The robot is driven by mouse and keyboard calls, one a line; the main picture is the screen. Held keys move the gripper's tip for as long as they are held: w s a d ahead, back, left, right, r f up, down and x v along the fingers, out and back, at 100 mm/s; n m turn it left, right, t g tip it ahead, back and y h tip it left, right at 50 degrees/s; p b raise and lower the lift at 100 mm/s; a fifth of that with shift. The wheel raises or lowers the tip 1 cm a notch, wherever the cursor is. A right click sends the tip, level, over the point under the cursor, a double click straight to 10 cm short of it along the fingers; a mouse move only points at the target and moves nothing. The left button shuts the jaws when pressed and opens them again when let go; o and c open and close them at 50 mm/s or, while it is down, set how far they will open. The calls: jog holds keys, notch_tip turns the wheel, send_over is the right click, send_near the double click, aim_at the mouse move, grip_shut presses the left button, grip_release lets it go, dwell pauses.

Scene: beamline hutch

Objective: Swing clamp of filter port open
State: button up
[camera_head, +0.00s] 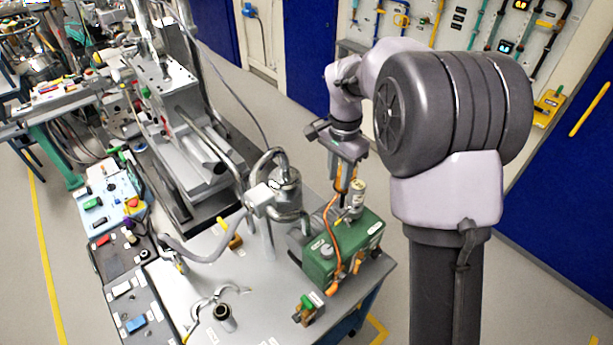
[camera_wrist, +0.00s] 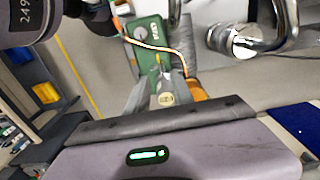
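My gripper (camera_head: 344,182) points down above the green pump box (camera_head: 345,246) at the table's right end. Its grey fingers (camera_wrist: 165,85) show in the wrist view against the green box (camera_wrist: 148,42). Whether they are apart or together is unclear, and I see nothing clearly held. A short dark-rimmed port (camera_head: 223,314) stands at the table's front, with a curved grey clamp-like piece (camera_head: 204,300) beside it. I cannot tell for certain whether this is the filter port, or how its clamp stands. My gripper is well away from it, behind and to the right.
A steel vessel with bent pipes (camera_head: 286,187) stands between my gripper and the front port. An orange cable (camera_head: 329,225) loops over the green box. A small green-topped block (camera_head: 308,308) sits at the front right edge. Control boxes (camera_head: 108,195) line the left side.

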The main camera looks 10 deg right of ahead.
aim_at(336, 222)
jog(key=f, duration=0.5)
jog(key=f+b, duration=0.1)
jog(key=f, duration=1.1)
jog(key=shift+s+d+f, duration=0.15)
jog(key=shift+s+d, duration=0.1)
jog(key=shift+d, duration=0.1)
grip_shut()
